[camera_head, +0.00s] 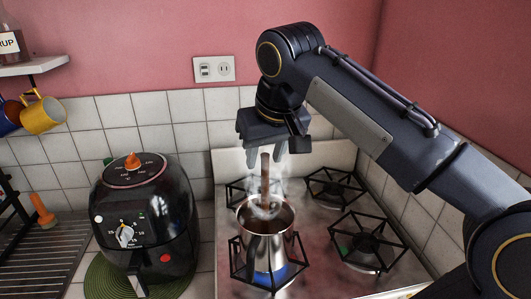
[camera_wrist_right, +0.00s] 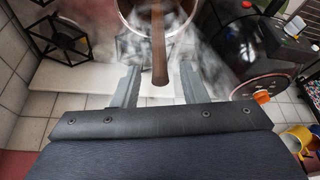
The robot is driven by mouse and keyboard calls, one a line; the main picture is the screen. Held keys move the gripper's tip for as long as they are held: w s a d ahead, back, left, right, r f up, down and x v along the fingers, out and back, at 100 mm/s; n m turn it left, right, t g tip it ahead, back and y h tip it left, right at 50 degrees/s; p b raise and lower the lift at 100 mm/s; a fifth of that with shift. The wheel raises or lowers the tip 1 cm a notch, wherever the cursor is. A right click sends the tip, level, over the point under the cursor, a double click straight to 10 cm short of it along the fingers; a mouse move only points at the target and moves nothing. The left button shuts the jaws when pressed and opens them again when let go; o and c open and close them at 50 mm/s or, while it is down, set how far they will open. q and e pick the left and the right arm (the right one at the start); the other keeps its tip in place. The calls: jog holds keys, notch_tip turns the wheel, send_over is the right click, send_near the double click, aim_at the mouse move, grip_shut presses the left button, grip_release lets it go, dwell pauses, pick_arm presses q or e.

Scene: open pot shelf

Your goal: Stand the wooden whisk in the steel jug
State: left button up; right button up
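The steel jug (camera_head: 262,248) stands on the front left burner of the stove, with dark liquid inside and steam rising. The whisk's wooden handle (camera_head: 265,178) sticks up out of the jug, nearly upright; its lower end is hidden inside. My right gripper (camera_head: 266,155) points down just above the jug, with its fingers apart around the handle's top. In the right wrist view the handle (camera_wrist_right: 158,45) lies between the open fingers (camera_wrist_right: 160,68), with a gap on both sides, and the jug's rim (camera_wrist_right: 128,22) shows at the top. My left gripper is not in view.
A black air fryer (camera_head: 145,225) stands on a green mat left of the stove. Black burner grates (camera_head: 365,240) surround the jug. Mugs (camera_head: 42,115) hang under a shelf at the left, above a dark rack (camera_head: 30,262). A tiled wall closes off the back.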

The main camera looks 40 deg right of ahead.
jog(key=p+v, duration=0.1)
jog(key=v, duration=0.6)
jog(key=shift+s+r, duration=0.2)
jog(key=shift+r, duration=0.15)
jog(key=shift+a, duration=0.1)
dwell(0.6)
